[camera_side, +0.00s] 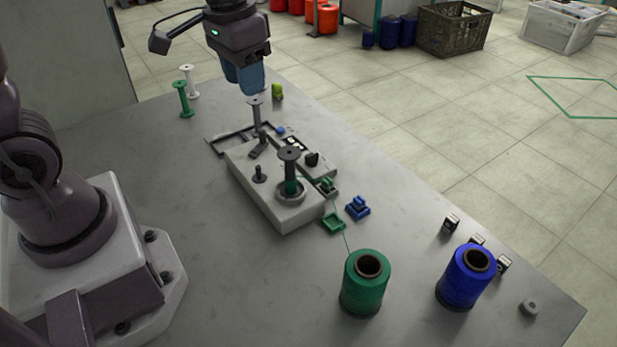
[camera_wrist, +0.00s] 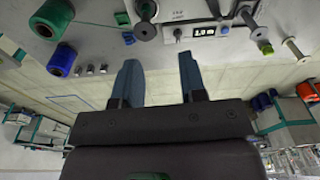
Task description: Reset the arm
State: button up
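My gripper (camera_side: 245,88) hangs above the far end of the winding machine (camera_side: 268,205). A grey bobbin (camera_side: 255,113) stands upright just below and apart from the fingers in the side view. Another bobbin (camera_side: 290,165), with green thread on its lower part, stands on the machine's near end. A green thread runs from the machine towards the green thread spool (camera_side: 366,290). The blue thread spool (camera_side: 466,280) stands to its right.
A green bobbin (camera_side: 184,100) and a white bobbin (camera_side: 190,80) stand at the back left of the table. A yellow-green item (camera_side: 277,90) stands near the far edge. Small blue clips (camera_side: 358,208) and black blocks (camera_side: 451,223) lie along the right. A dark crate (camera_side: 450,30) stands on the floor.

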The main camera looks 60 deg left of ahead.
jog(key=s+d+r+t, duration=0.2)
jog(key=s+r+t, duration=0.2)
jog(key=s+r, duration=0.3)
jog(key=s, duration=0.3)
jog(key=shift+s+d+m, duration=0.3)
jog(key=shift+d+m, duration=0.05)
jog(key=shift+m, duration=0.05)
